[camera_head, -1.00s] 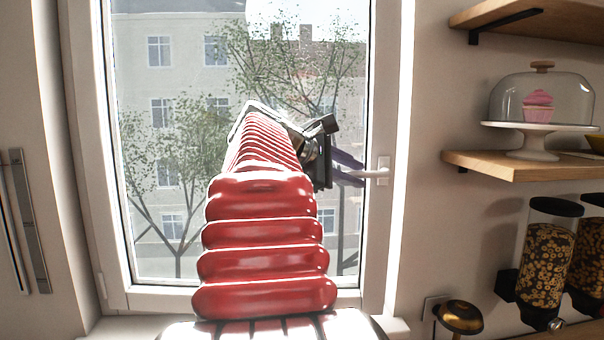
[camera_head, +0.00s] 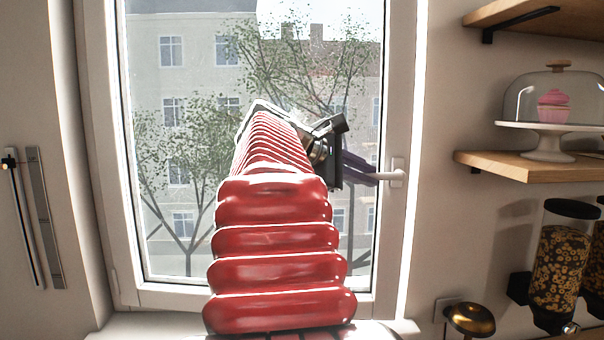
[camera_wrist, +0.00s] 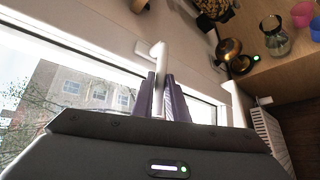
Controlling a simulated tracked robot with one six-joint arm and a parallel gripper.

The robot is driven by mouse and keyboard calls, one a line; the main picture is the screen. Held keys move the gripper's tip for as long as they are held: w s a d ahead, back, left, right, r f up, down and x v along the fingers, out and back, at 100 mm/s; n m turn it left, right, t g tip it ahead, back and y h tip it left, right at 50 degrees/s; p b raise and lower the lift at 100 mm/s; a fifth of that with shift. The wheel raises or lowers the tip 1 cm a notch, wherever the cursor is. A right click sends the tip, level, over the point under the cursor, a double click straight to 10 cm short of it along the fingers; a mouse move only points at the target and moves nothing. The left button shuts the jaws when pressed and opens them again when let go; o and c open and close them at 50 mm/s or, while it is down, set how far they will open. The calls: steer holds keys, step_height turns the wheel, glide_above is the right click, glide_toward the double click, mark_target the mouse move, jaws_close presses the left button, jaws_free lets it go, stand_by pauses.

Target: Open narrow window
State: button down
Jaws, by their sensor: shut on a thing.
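The narrow window (camera_head: 404,120) has a white frame around one glass pane and stands straight ahead in the head view. Its white handle (camera_head: 397,174) is on the right side of the frame, with the lever pointing left, about level. My gripper (camera_head: 362,172) is shut on the lever with its purple fingers. In the wrist view the white handle (camera_wrist: 160,58) rises between the purple fingers of my gripper (camera_wrist: 167,95). My red ribbed arm covers the lower middle of the pane. The sash looks closed in its frame.
On the right, wooden shelves (camera_head: 530,164) hold a cake stand with a glass dome (camera_head: 555,98). Below are cereal dispensers (camera_head: 562,260) and a gold-topped lamp (camera_head: 468,318). A cabinet with long handles (camera_head: 45,220) is at the left.

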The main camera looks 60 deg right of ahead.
steer(key=shift+m+g+y, duration=0.3)
steer(key=shift+m+g, duration=0.1)
steer(key=shift+s+a+f, duration=0.1)
steer(key=shift+s+a, duration=0.1)
steer(key=shift+a, duration=0.6)
steer(key=shift+s+a+r, duration=0.1)
steer(key=shift+s+a, duration=0.1)
steer(key=shift+a, duration=0.55)
steer(key=shift+s+a+f, duration=0.1)
steer(key=shift+s+a, duration=0.1)
steer(key=shift+a, duration=0.6)
steer(key=s+a+m+g, duration=0.1)
steer(key=a, duration=0.5)
steer(key=shift+a+y, duration=0.15)
steer(key=shift+y, duration=0.15)
steer(key=a+m+g+y, duration=0.1)
steer(key=a, duration=0.5)
steer(key=shift+s+a, duration=0.15)
steer(key=shift+s, duration=0.2)
stand_by(0.6)
